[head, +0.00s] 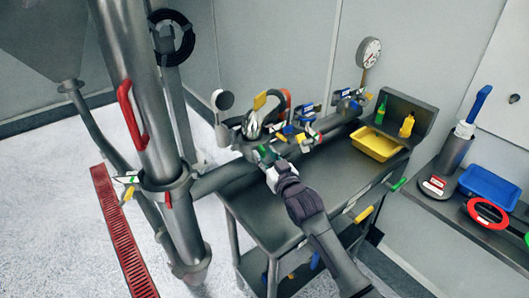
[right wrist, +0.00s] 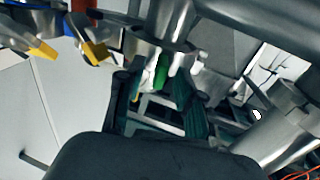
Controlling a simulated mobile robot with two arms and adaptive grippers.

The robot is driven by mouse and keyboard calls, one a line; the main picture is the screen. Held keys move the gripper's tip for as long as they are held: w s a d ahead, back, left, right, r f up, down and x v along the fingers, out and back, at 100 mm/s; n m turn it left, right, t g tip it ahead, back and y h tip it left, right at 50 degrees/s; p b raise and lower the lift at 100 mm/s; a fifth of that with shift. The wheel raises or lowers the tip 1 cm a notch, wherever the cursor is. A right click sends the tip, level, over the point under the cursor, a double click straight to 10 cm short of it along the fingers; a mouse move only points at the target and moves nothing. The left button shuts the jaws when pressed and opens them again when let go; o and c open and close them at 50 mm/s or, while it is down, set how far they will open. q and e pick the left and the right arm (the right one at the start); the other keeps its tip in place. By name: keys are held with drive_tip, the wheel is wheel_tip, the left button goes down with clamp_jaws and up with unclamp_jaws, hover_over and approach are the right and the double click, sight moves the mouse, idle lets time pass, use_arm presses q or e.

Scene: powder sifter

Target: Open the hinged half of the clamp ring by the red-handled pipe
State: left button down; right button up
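The grey pipe (head: 148,95) with the red handle (head: 130,112) stands at the left of the head view. A grey ring (head: 178,186) surrounds it lower down, with a small red piece (head: 168,200) at its front and a white, green and yellow fitting (head: 126,181) at its left. I cannot tell where its hinge is or whether a half is open. My right gripper (head: 266,158) is over the bench, to the right of this ring and apart from it. In the right wrist view its fingers (right wrist: 160,105) are spread, with a green-and-white part (right wrist: 161,74) ahead between them. My left gripper is not in view.
The bench (head: 330,180) carries a horizontal pipe (head: 225,177), several coloured fittings, a gauge (head: 369,53) and a yellow tray (head: 376,143). A side counter at right holds a blue tray (head: 488,186) and a red ring (head: 487,213). Floor left of the pipe is mostly clear.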

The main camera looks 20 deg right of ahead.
drive_tip(key=shift+w, duration=0.4)
drive_tip(key=shift+c, duration=0.3)
clamp_jaws()
